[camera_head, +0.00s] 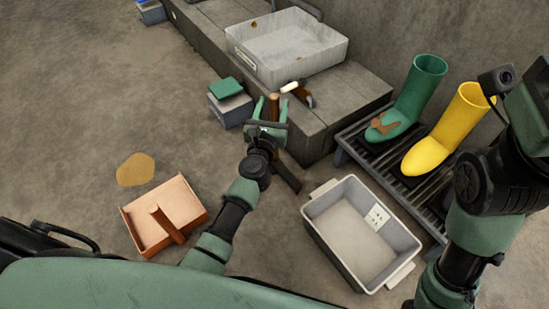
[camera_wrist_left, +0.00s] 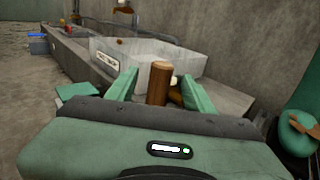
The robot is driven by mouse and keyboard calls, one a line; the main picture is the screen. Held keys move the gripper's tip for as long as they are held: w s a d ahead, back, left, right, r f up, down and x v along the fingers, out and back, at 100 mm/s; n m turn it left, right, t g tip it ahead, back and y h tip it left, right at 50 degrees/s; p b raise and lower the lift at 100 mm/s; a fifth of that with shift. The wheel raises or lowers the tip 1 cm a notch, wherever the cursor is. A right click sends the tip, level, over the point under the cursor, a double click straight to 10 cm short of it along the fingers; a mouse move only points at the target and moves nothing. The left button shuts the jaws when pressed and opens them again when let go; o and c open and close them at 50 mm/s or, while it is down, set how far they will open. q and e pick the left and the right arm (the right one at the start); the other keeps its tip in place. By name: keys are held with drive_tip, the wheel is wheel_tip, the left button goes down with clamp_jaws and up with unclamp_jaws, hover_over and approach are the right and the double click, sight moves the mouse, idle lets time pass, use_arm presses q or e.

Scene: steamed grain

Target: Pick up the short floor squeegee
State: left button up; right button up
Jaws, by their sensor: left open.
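The short floor squeegee stands near the stone ledge, its brown wooden handle (camera_head: 274,103) rising and its dark head (camera_head: 289,178) low at the floor. My left gripper (camera_head: 271,110) is open, with one finger on each side of the upper handle. In the left wrist view the handle (camera_wrist_left: 159,82) stands between the two green fingers (camera_wrist_left: 160,92), with gaps visible on both sides. My gripper and wrist hide the middle of the squeegee. My right arm is at the right edge; its green hand (camera_head: 530,105) is cut off and its fingers do not show.
A grey basin (camera_head: 300,70) and a brown-handled tool (camera_head: 303,97) sit on the ledge (camera_head: 345,95). A grey box with green top (camera_head: 230,105) stands left. A grey tub (camera_head: 315,222), orange dustpan-like tray (camera_head: 140,240), and boots (camera_head: 415,90) on a rack surround. Left floor is mostly clear.

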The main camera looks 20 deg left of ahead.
use_arm(q)
drive_tip(key=shift+w+a, duration=0.15)
drive_tip(key=shift+w, duration=1.05)
clamp_jaws()
idle(0.3)
